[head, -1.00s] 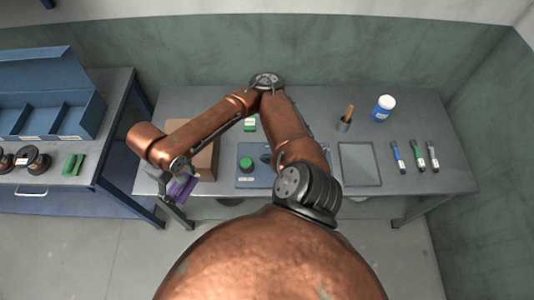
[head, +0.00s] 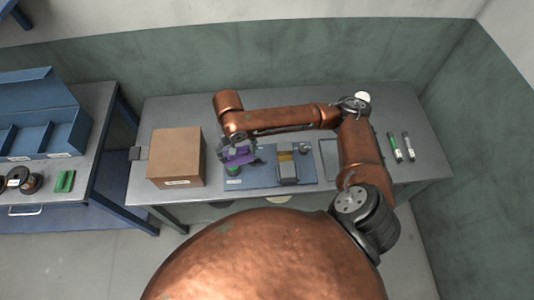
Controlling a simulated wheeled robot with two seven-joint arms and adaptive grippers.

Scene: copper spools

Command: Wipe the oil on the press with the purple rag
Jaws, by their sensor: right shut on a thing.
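The purple rag (head: 241,156) is held in my right gripper (head: 240,150). The gripper is shut on it, above the left end of the press. The press has a blue base plate (head: 258,176) on the table. A grey block (head: 287,173) stands on the plate, with a yellow-brown patch (head: 285,155) at its back; I cannot tell whether this is oil. The green button (head: 233,170) on the plate is partly hidden under the rag. I cannot tell whether the rag touches the press. My left gripper is not in view.
A cardboard box (head: 176,157) stands left of the press. My right arm crosses above the table and partly covers a grey tray (head: 328,152). Markers (head: 401,147) lie at the right. A blue open case (head: 45,120) and spools (head: 28,182) are on the left table.

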